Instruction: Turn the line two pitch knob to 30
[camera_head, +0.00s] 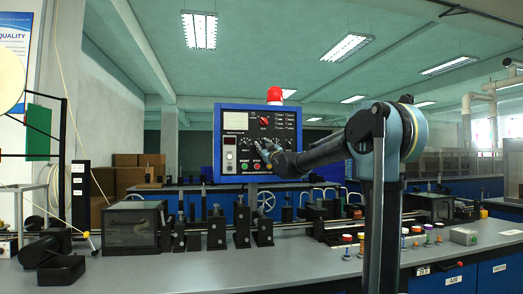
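My arm reaches in from the right, and my gripper (274,157) is at the lower right of the panel face, below the knob row. It is small and dark here, so its opening and any contact with the panel cannot be made out.
A red selector (264,120) sits high on the panel, and green, red and yellow buttons line its lower edge near my gripper. A red beacon (275,94) tops the panel. Line machinery (216,230) runs along the grey bench (210,272). Small coloured spools (347,239) stand at right.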

